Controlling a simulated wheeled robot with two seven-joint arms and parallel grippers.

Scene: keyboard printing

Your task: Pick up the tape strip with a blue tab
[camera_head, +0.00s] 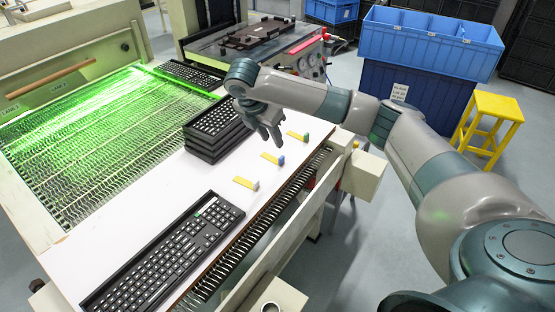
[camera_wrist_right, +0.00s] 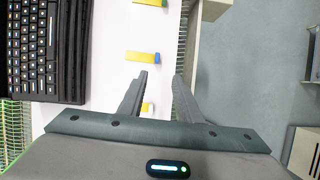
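Three yellow tape strips lie in a row on the white table top. The strip with a blue tab (camera_head: 272,160) is the middle one; it also shows in the right wrist view (camera_wrist_right: 143,57), ahead of the fingertips. The strip with a green tab (camera_head: 298,136) lies beyond it, and the strip with a pale tab (camera_head: 245,183) lies nearer. My right gripper (camera_head: 273,142) is open and empty above the table, close to the blue-tab strip in the head view. In the wrist view its two fingers (camera_wrist_right: 160,82) stand apart. My left gripper is not in view.
A stack of black keyboards (camera_head: 215,129) stands just left of the strips. A single keyboard (camera_head: 164,255) lies nearer. A slotted rail (camera_head: 262,225) runs along the table's right edge. Blue crates (camera_head: 430,42) and a yellow stool (camera_head: 490,122) stand at the back right.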

